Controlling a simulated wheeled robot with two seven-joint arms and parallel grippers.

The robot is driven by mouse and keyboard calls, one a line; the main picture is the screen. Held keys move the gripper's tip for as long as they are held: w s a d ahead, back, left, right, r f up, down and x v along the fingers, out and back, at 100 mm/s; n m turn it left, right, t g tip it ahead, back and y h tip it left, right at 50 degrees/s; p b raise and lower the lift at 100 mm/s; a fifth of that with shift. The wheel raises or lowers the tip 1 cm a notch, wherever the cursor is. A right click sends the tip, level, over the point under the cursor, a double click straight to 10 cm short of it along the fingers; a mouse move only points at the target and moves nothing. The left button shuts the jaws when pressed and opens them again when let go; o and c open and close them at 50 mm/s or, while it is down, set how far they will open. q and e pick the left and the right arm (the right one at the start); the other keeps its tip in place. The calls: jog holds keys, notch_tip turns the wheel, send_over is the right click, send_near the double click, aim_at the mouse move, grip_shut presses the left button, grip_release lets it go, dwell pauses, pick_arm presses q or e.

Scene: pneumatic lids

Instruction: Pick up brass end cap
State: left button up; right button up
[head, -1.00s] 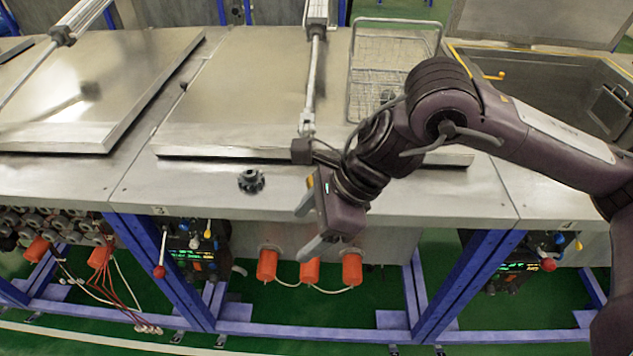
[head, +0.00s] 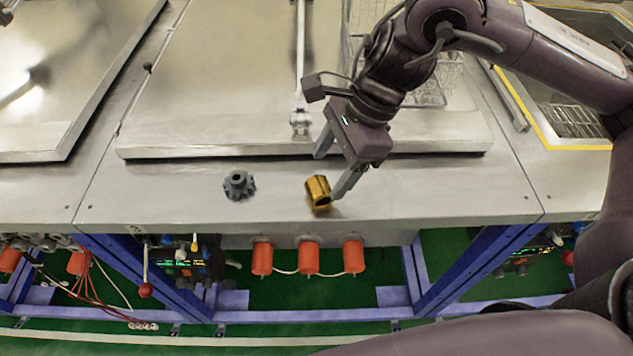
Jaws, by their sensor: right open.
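The brass end cap (head: 318,191) is a short gold cylinder with a dark hole. It rests on the steel bench top in front of the closed lid, right of centre in the head view. My right gripper (head: 331,177) is open and empty. Its fingers point down and left, one behind the cap and one at the cap's right side. I cannot tell whether the right finger touches the cap. My left gripper is not in view.
A dark grey knobbed part (head: 239,185) stands on the bench left of the cap. The steel lid (head: 220,80) lies behind, with its front edge close to my gripper. A wire basket (head: 432,90) sits on the lid. Orange cylinders (head: 309,257) hang below the bench's front edge.

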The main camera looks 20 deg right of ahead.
aim_at(320, 185)
jog(key=shift+s+a+f, duration=0.1)
jog(key=shift+a+f, duration=0.05)
jog(key=shift+f, duration=0.25)
jog(key=shift+a+f, duration=0.15)
jog(key=shift+f, duration=0.2)
jog(key=x, duration=0.4)
jog(key=shift+w+p, duration=0.3)
jog(key=shift+f, duration=0.1)
jog(key=c, duration=0.8)
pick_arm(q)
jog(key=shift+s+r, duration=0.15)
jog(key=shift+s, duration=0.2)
pick_arm(e)
jog(key=c, duration=0.6)
